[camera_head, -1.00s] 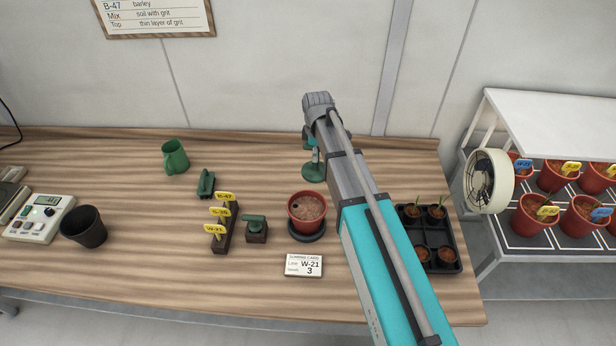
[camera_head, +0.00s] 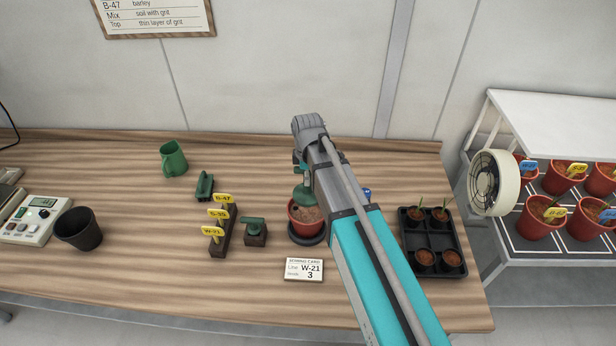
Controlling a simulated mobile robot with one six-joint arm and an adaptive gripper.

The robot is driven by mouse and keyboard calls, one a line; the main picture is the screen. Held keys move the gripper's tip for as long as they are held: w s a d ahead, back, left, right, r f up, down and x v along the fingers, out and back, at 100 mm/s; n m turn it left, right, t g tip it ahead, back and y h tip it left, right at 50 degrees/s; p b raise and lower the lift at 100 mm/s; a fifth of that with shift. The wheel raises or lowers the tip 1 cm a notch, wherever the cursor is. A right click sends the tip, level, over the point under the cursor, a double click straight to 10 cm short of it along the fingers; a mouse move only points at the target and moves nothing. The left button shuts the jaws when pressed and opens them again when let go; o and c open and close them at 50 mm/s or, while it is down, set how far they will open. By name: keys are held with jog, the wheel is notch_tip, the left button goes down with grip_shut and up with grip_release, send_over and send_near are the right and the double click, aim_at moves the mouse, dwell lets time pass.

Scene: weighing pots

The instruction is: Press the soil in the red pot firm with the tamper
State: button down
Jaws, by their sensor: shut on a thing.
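The red pot (camera_head: 306,233) stands upright on a dark saucer (camera_head: 320,239) in the middle of the bench, with brown soil (camera_head: 309,214) showing in its front part. My gripper (camera_head: 300,170) is shut on the green tamper (camera_head: 305,195), its fingers mostly hidden behind my own arm. The tamper's round foot points down and covers the back part of the pot's mouth. I cannot tell whether it touches the soil.
A sowing card (camera_head: 304,269) lies in front of the pot. Left are a green-handled block (camera_head: 255,232), a tag rack (camera_head: 226,240), a green scoop (camera_head: 204,186), a green mug (camera_head: 173,160) and a black pot (camera_head: 79,229). Right is a seedling tray (camera_head: 433,240).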

aim_at(307, 195)
jog(key=shift+f+b, duration=3.55)
jog(key=shift+f, duration=0.05)
jog(key=shift+f+b, duration=0.55)
jog(key=shift+b, duration=0.05)
jog(key=shift+s+f, duration=0.1)
jog(key=shift+s, duration=0.05)
jog(key=shift+r, duration=0.2)
jog(key=shift+r+p, duration=1.65)
jog(key=shift+p, duration=0.1)
jog(key=shift+r+p, duration=2)
jog(key=shift+p, duration=0.05)
